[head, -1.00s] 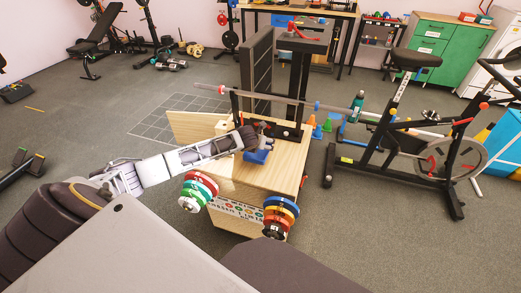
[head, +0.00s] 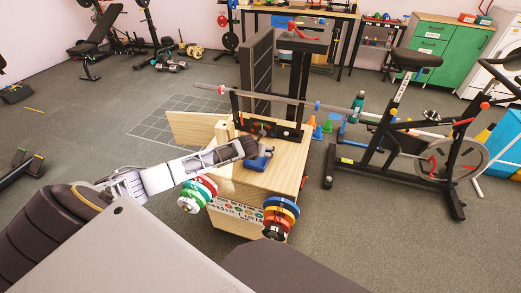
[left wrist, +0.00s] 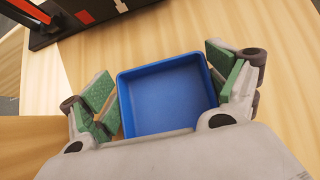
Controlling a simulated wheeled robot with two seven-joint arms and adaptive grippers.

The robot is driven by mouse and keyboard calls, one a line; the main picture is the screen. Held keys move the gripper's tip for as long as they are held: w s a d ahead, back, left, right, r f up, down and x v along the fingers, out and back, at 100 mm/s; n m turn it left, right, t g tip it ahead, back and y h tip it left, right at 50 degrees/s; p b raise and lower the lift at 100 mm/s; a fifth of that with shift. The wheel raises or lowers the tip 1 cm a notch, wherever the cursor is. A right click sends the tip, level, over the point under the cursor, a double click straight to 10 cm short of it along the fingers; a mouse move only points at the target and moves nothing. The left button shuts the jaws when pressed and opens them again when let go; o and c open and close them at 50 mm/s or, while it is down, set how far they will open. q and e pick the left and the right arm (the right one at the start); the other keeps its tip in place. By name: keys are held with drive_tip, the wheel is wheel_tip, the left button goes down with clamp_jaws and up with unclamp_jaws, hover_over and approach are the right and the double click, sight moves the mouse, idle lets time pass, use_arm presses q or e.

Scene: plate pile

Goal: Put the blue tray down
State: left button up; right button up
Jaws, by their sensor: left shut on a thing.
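The blue tray (head: 257,163) is a small, shallow, open box, at the wooden bench top in the head view. In the left wrist view the tray (left wrist: 168,95) looks empty and lies between green-padded fingers. My left gripper (head: 262,147) is shut on it; the gripper (left wrist: 168,98) has pads at both its sides. The tray is low over the wooden top (head: 280,172); I cannot tell whether it touches. The arm and fingers hide part of it in the head view. My right gripper is not in view.
A black rack base with a long bar (head: 270,100) lies behind. Coloured weight plates (head: 281,212) hang at the bench front. An exercise bike (head: 410,140) stands to the right.

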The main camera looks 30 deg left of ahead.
use_arm(q)
drive_tip(key=o, duration=0.9)
drive_tip(key=shift+r, duration=0.1)
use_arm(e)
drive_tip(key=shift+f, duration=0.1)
use_arm(q)
drive_tip(key=shift+s+r, duration=0.25)
drive_tip(key=shift+r, duration=0.05)
drive_tip(key=shift+s+d+r+p, duration=0.1)
drive_tip(key=shift+s+r+p, duration=0.2)
drive_tip(key=shift+s+r, duration=0.1)
drive_tip(key=p+v, duration=0.2)
drive_tip(key=v, duration=0.8)
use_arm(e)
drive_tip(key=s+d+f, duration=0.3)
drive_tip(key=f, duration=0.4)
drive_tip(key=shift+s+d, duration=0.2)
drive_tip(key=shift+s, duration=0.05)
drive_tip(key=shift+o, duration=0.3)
